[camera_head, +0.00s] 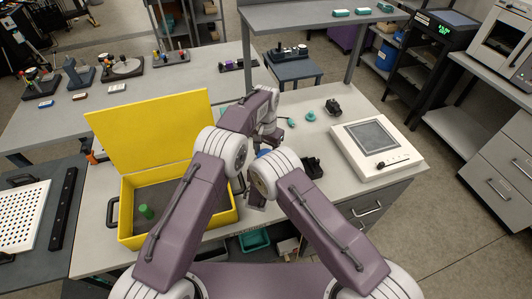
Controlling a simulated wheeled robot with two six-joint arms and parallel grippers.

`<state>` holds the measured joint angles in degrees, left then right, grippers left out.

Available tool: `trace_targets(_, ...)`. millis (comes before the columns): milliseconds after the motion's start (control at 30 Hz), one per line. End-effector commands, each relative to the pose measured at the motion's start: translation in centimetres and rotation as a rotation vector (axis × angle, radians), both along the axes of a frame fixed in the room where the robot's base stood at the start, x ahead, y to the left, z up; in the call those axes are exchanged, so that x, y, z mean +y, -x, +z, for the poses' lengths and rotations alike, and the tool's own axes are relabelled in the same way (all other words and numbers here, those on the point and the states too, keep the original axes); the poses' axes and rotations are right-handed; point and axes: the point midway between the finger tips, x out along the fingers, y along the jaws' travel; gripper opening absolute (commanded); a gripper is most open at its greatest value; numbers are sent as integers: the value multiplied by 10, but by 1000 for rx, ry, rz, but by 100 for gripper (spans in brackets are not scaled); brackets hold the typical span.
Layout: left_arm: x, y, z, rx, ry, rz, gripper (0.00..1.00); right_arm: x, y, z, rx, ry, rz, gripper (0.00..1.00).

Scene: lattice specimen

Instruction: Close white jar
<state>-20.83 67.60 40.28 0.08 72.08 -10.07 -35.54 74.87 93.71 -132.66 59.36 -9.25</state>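I cannot make out a white jar; the area around my wrists is largely covered by my own arms. My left arm reaches over the bench, and its wrist end is near the bench middle. A small patch of blue shows just below that wrist; I cannot tell what it belongs to. My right arm's elbow covers the bench in front of it. The fingers of both grippers are hidden or too small to read. A small teal round piece (310,115) lies on the bench right of my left wrist.
A yellow open case (134,236) with a green cylinder (146,211) inside stands on the left of the bench. A white device with a grey screen (373,137) is on the right. Black items (333,106) lie behind. Bare bench (345,190) shows at the front right.

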Motion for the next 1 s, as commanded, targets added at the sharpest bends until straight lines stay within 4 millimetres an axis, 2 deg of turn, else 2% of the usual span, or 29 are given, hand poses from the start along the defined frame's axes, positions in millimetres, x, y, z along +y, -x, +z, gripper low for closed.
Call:
trace_targets(167,0,0,0,0,0,1,8,0,0,0,0,0,0,0)
trace_targets(200,0,0,0,0,0,2,59,0,0,0,0,0,0,0)
trace_targets(267,0,0,0,0,0,2,76,0,0,0,0,0,0,0)
trace_targets(300,0,0,0,0,0,2,78,0,0,0,0,0,0,0)
trace_targets(567,0,0,1,0,0,3,78,0,0,0,0,0,0,0)
trace_targets(833,0,-1,35,-3,2,4,78,0,0,0,0,0,0,0)
trace_targets(1000,0,0,45,0,0,4,78,0,0,0,0,0,0,0)
